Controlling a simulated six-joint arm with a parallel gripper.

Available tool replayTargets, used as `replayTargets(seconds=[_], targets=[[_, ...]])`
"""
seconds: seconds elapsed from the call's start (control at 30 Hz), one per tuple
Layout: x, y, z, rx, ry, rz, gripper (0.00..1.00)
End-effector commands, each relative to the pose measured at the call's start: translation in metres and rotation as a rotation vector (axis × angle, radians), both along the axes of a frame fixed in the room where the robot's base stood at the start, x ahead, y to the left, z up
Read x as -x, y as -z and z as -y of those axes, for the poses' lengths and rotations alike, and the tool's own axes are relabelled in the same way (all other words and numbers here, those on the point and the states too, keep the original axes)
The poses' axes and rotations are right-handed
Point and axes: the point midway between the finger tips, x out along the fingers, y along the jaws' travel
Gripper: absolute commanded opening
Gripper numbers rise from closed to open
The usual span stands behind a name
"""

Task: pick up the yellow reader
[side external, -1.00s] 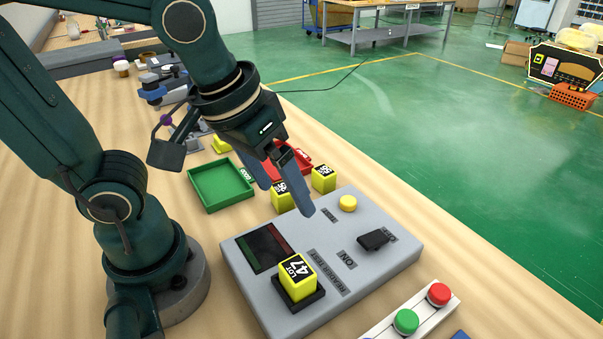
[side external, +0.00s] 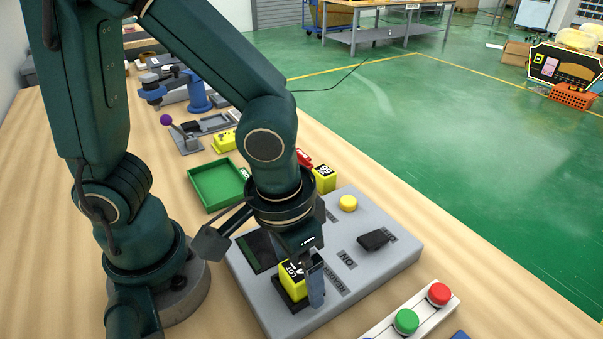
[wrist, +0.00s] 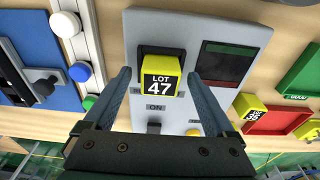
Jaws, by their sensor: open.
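A yellow block (side external: 293,280) marked LOT 47 sits on a black pad on the grey test box (side external: 392,262). The wrist view shows this block (wrist: 160,78) between the two fingertips of my gripper (wrist: 158,76), with a small gap on each side. In the side view my gripper (side external: 307,278) points down over the block, and a finger hides part of it. The jaws are open and hold nothing. I cannot tell which thing is called the reader; a yellow item (side external: 224,141) also lies beyond the green tray (side external: 207,200).
The grey box has a dark screen (wrist: 226,65), a yellow button (side external: 348,203) and a black switch (side external: 374,239). Another yellow block (side external: 324,178) stands near the red tray (wrist: 280,121). A panel with red (side external: 439,293) and green (side external: 405,321) buttons is at the front.

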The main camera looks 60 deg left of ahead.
Motion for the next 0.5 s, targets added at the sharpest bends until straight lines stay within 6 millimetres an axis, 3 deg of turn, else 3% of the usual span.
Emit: replayTargets(seconds=[0.23, 0.27, 0.4, 0.5], targets=[[0.0, 0.0015, -0.0002, 0.0, 0.0, 0.0, 0.9], [-0.0001, 0.0015, -0.0002, 0.0, 0.0, 0.0, 0.86], [-0.0001, 0.0013, -0.0002, 0.0, 0.0, 0.0, 0.33], [-0.0001, 0.0013, -0.0001, 0.0, 0.0, 0.0, 0.0]])
